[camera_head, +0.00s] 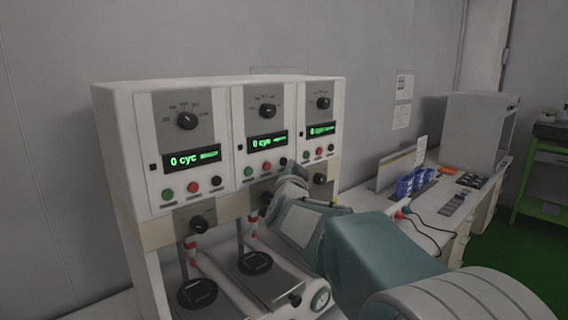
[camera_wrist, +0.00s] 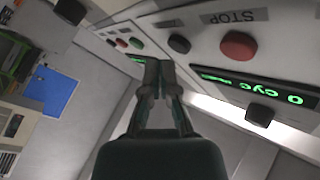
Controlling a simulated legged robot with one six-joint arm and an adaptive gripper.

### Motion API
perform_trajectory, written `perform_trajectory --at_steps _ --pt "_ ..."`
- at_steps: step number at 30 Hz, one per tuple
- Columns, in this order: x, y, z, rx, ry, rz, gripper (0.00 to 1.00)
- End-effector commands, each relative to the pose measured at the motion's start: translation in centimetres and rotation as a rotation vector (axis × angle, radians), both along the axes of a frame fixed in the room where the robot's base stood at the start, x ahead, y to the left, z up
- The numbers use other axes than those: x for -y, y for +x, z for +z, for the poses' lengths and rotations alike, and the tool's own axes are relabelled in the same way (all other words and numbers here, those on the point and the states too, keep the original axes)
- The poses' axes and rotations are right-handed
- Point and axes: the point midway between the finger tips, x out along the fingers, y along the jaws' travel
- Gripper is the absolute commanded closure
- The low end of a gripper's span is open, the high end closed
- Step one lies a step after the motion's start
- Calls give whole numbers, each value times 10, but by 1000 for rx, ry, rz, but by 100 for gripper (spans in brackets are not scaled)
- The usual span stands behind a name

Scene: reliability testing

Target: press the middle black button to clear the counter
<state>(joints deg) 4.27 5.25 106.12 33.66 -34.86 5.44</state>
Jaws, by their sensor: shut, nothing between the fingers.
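The testing machine (camera_head: 120,150) has three panels side by side, each with a green-lit display and a row of green, red and black buttons. The middle panel's display (camera_head: 268,141) reads "0 cyc". Its black button (camera_head: 283,162) is at the right end of its row, just above my arm. In the wrist view this black button (camera_wrist: 179,44) shows beside the red STOP button (camera_wrist: 238,47). My gripper (camera_wrist: 158,68) is shut and empty, its tips close to the black button. Whether they touch it is unclear. My arm hides the fingertips in the head view.
Round test plates (camera_head: 197,293) stand below. To the right, a bench holds blue bins (camera_head: 410,185) and a grey cabinet (camera_head: 478,130).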

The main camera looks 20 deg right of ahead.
Motion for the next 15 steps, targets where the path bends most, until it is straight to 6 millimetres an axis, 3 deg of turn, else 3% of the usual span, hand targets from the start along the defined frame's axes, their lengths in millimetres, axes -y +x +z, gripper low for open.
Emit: perform_trajectory --at_steps 5,15 --pt "2 -4 1 1 0 -1 100" --pt "13 -32 1 2 0 -1 100"
